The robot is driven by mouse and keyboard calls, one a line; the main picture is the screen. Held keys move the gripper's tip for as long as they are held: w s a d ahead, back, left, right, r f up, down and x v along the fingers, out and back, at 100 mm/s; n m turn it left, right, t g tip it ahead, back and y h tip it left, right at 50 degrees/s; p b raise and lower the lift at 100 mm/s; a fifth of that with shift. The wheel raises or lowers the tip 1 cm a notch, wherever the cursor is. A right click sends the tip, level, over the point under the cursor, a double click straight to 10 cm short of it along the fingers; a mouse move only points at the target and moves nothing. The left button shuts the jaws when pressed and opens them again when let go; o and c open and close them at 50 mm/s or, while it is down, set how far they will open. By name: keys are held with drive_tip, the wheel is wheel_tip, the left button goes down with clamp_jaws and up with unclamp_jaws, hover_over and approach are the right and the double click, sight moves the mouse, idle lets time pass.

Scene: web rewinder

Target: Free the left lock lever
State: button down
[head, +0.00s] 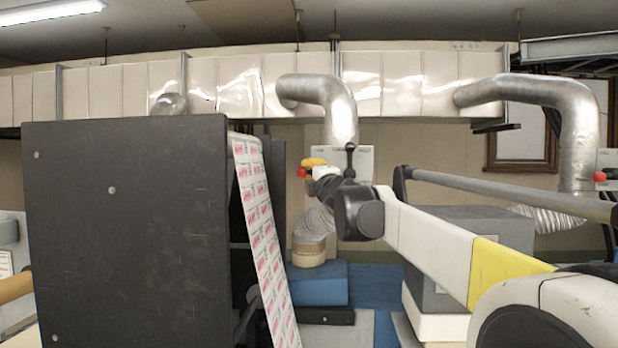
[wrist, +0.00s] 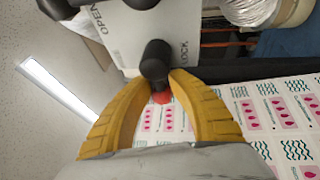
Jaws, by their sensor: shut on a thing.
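The left lock lever is black with a red knob (head: 302,172) and stands out from a pale plate (head: 362,158). In the wrist view the plate (wrist: 125,32) reads OPEN on the left and LOCK on the right, and the dark lever (wrist: 155,62) lies beside the word LOCK. My gripper (wrist: 160,82) has its yellow fingers shut around the lever's end, with the red knob showing between them. In the head view my gripper (head: 313,164) is at the plate's left side, partly hidden by my wrist.
A large dark panel (head: 130,230) fills the left, with a printed web (head: 262,230) running down beside it. Silver ducts (head: 335,105) hang behind.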

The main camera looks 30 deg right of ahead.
sight(315, 156)
drive_tip(key=m+h, duration=0.1)
drive_tip(key=m, duration=0.1)
drive_tip(key=r+m+t+h+b, duration=0.1)
drive_tip(key=m, duration=0.2)
drive_tip(key=m+h, duration=0.1)
drive_tip(key=m, duration=0.1)
drive_tip(key=shift+s+d+r+m+b, duration=0.1)
drive_tip(key=shift+d+r+m+b, duration=0.05)
drive_tip(key=shift+r+m+b, duration=0.25)
drive_tip(key=m+h, duration=0.1)
drive_tip(key=m, duration=0.2)
drive_tip(key=r+m+h, duration=0.1)
drive_tip(key=m+h, duration=0.1)
drive_tip(key=m, duration=0.1)
drive_tip(key=d+m+g+h, duration=0.1)
drive_tip(key=m+h, duration=0.1)
drive_tip(key=shift+s+r+m, duration=0.15)
drive_tip(key=shift+s+m, duration=0.2)
drive_tip(key=shift+m, duration=0.05)
drive_tip(key=c, duration=1.2)
unclamp_jaws()
drive_tip(key=shift+c, duration=0.2)
drive_tip(key=shift+o, duration=0.4)
drive_tip(key=shift+s+a+f, duration=0.1)
drive_tip(key=shift+s+f, duration=0.1)
drive_tip(key=v, duration=1.1)
drive_tip(key=shift+s+a, duration=0.2)
drive_tip(key=shift+a, duration=0.05)
